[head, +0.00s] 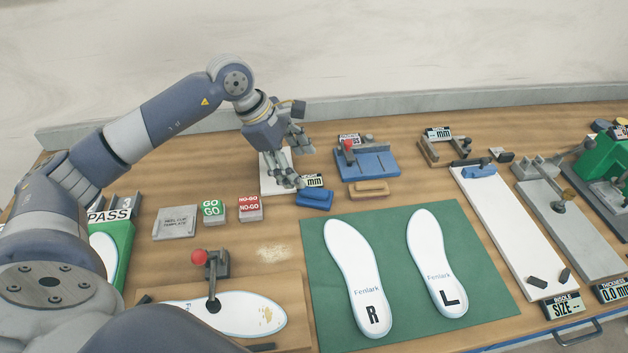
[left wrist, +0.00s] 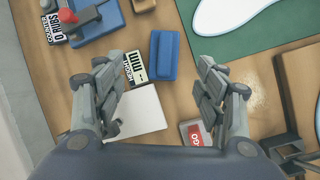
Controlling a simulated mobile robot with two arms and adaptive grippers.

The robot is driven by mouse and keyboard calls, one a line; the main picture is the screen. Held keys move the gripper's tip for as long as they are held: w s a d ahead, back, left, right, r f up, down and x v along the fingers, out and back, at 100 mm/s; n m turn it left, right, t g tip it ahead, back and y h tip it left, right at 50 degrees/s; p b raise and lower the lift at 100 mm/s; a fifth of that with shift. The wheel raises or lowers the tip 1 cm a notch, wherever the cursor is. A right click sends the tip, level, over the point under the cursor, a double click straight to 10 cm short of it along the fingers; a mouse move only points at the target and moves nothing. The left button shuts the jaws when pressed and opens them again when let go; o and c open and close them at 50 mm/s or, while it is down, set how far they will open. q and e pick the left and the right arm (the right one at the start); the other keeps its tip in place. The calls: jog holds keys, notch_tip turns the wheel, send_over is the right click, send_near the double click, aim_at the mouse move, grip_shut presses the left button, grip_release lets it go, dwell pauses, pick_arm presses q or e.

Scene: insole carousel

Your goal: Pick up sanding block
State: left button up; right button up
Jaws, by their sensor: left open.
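The blue block (head: 314,199), which looks like the sanding block, lies flat on the wooden bench, just left of the green mat's top corner. It also shows in the left wrist view (left wrist: 164,55), ahead of the fingertips and roughly centred between them. My left gripper (head: 287,182) is open and empty, pointing down beside the block on its left. In the left wrist view its fingers (left wrist: 160,90) stand wide apart over a white plate. A tan block (head: 369,188) lies to the right of the blue one. My right gripper is not in view.
A height display (head: 313,181) stands right behind the blue block, and a blue fixture with a red knob (head: 367,163) beyond. GO (head: 214,211) and NO-GO (head: 250,209) blocks stand to the left. Two insoles lie on the green mat (head: 398,235). Bare wood lies in front of the blue block.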

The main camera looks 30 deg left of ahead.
aim_at(314, 191)
pick_arm(q)
jog(key=p+x, duration=0.1)
jog(key=x, duration=0.4)
jog(key=shift+s, duration=0.1)
jog(key=shift+d+f+p, duration=0.2)
jog(key=shift+f+p, duration=0.3)
jog(key=shift+f, duration=0.15)
jog(key=p+x, duration=0.1)
jog(key=x, duration=0.2)
jog(key=shift+s+f, duration=0.1)
jog(key=shift+f, duration=0.15)
jog(key=shift+d+f, duration=0.15)
jog(key=shift+f, duration=0.25)
jog(key=shift+r, duration=0.1)
jog(key=c, duration=1.3)
